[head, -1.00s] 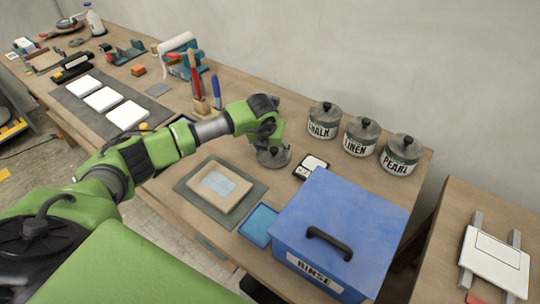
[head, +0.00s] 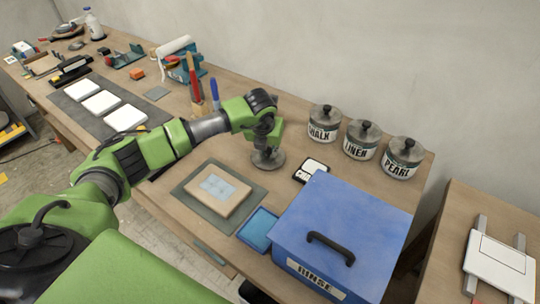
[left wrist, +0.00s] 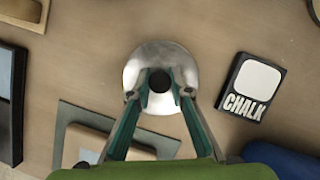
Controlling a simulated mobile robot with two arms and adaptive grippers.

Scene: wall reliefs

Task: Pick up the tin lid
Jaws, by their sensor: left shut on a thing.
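The tin lid is a round grey metal disc (head: 268,161) with a dark knob, behind the wooden block in the head view. In the left wrist view the lid (left wrist: 160,58) lies under my gripper, its knob between the fingertips. My left gripper (left wrist: 160,88) is shut on the knob, pointing down; in the head view the gripper (head: 266,146) partly hides the knob. I cannot tell whether the lid touches the table or is slightly above it. My right gripper is not in view.
A black-framed CHALK card (head: 311,170) lies right of the lid. Lidded tins marked CHALK (head: 324,125), LINEN (head: 361,141) and PEARL (head: 403,159) stand behind it. A blue RINSE box (head: 345,225) stands in front. A wooden block (head: 218,190) lies on a grey mat.

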